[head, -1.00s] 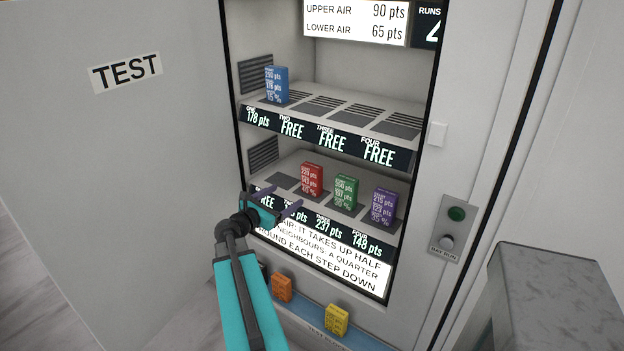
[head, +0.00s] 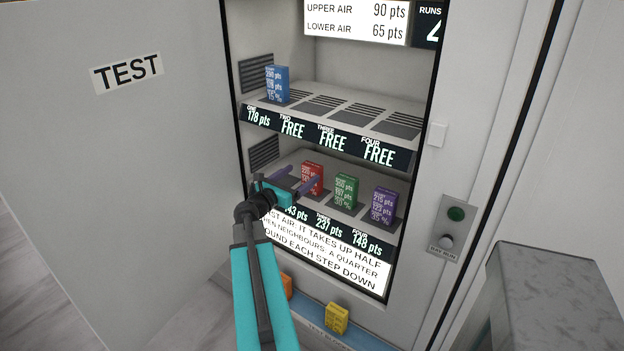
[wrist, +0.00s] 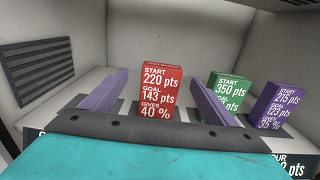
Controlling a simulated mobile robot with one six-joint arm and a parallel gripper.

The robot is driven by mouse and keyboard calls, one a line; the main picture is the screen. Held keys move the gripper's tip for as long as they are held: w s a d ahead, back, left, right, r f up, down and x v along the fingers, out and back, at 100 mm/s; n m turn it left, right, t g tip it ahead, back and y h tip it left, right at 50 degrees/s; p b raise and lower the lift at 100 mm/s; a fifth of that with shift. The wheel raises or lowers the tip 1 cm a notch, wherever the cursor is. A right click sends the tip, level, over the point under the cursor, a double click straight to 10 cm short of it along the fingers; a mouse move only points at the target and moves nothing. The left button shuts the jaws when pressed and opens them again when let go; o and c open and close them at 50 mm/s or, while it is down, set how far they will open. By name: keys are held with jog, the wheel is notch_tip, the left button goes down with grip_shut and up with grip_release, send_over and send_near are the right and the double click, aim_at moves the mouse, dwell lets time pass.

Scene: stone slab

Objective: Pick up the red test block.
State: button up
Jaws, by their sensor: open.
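The red test block (head: 313,176) stands upright on the lower shelf of the cabinet, partly hidden by my gripper in the head view. In the wrist view the red block (wrist: 162,88) shows its face with "220 pts", "143 pts" and "40 %". My gripper (head: 295,178) is at the front of the lower shelf, open, with its purple fingers pointing in. In the wrist view the fingers of my gripper (wrist: 162,84) lie one on each side of the red block, with gaps. I cannot tell how far the fingertips reach along it.
A green block (head: 345,191) and a purple block (head: 383,205) stand to the right on the same shelf. A blue block (head: 277,84) stands on the upper shelf (head: 390,152), above. Orange (head: 286,286) and yellow (head: 336,319) blocks sit on the lower ledge.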

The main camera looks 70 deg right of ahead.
aim_at(309, 169)
jog(key=x, duration=0.5)
jog(key=shift+p, duration=0.4)
jog(key=shift+s+d, duration=0.1)
jog(key=shift+d, duration=0.3)
jog(key=shift+d, duration=0.1)
jog(key=shift+s+p+x, duration=0.1)
jog(key=shift+p+x, duration=0.4)
jog(key=shift+x, duration=0.75)
jog(key=shift+s+p+x, duration=0.15)
jog(key=shift+p+x, duration=0.3)
jog(key=shift+x, duration=0.8)
jog(key=shift+f, duration=0.15)
jog(key=c, duration=1.5)
jog(key=shift+r, duration=0.2)
